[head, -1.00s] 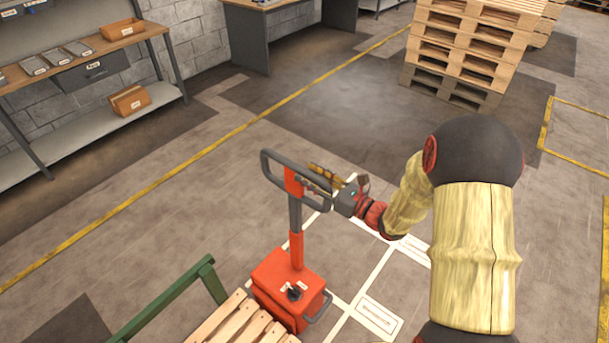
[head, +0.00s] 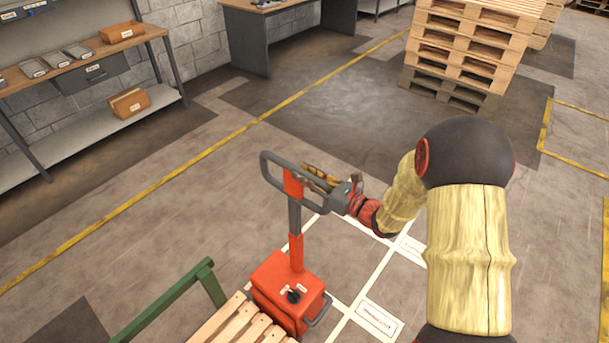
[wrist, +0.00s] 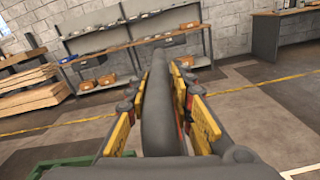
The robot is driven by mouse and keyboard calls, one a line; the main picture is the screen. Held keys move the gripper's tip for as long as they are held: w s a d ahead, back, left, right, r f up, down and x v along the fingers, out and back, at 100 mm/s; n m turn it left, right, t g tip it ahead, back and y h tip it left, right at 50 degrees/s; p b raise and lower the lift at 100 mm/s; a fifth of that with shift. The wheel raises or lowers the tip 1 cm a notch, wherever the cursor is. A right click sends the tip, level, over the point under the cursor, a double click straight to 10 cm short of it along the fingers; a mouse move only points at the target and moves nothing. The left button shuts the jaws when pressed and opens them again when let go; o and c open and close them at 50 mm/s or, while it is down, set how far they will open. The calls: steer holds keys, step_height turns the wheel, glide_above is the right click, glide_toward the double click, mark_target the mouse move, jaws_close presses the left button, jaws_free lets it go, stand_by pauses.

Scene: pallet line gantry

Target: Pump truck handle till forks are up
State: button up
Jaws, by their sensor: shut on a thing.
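The pallet truck's handle (head: 293,218) stands up from the red pump housing (head: 283,287), with a dark loop grip at its top. My gripper (head: 322,180) is at the right side of the loop and shut on it. In the wrist view the dark handle bar (wrist: 157,105) runs between the two yellow-padded fingers of my gripper (wrist: 160,105). The forks are hidden beneath the wooden pallet (head: 235,325), so their height cannot be told.
A green frame (head: 175,300) stands beside the pallet at bottom left. A shelf bench (head: 75,65) with bins and a grey desk (head: 262,40) line the wall. Stacked pallets (head: 465,55) stand at the back right. The floor around the truck's right side is open.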

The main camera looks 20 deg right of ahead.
steer(key=shift+c, duration=1.2)
steer(key=shift+w+d, duration=0.2)
steer(key=shift+d, duration=0.05)
steer(key=w+d+f+m, duration=0.2)
steer(key=w+d+f, duration=0.1)
steer(key=w+d, duration=0.4)
steer(key=w+d+f+m, duration=0.2)
steer(key=w+d+f, duration=0.2)
steer(key=d, duration=0.8)
steer(key=w+d+f+m+b, duration=0.1)
steer(key=w+d+f+m, duration=0.2)
steer(key=w+d, duration=0.6)
steer(key=shift+w+d+f, duration=0.3)
steer(key=shift+w+f, duration=0.05)
steer(key=shift+f, duration=0.35)
